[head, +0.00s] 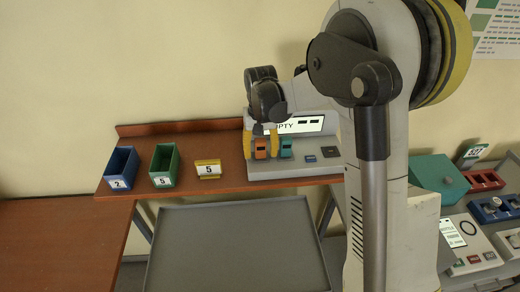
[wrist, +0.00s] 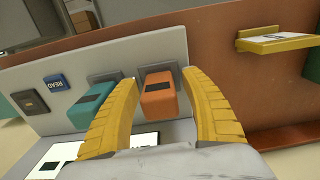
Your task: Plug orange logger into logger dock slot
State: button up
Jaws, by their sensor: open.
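The orange logger (wrist: 158,100) stands at a grey socket plate on the dock, and I cannot tell how deep it sits. It also shows in the head view (head: 261,148). The logger dock (head: 290,171) is a light grey unit with a screen (head: 299,124) whose visible letters read "PTY". A teal logger (wrist: 92,105) sits at the neighbouring socket; it also shows in the head view (head: 286,148). My gripper (wrist: 158,82) is open, its yellow fingers on either side of the orange logger, with a gap visible at least on the right.
A blue READ button (wrist: 56,83) and a dark square (wrist: 31,102) lie beyond the teal logger. A yellow stand marked 5 (head: 208,169), a green bin (head: 164,166) and a blue bin (head: 121,169) stand left on the brown shelf. A grey tray table (head: 237,245) is empty below.

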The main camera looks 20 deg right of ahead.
aim_at(260, 140)
dwell(0.8)
grip_shut()
jog(key=shift+r, duration=0.1)
jog(key=shift+r+p, duration=1.35)
jog(key=shift+r, duration=1.6)
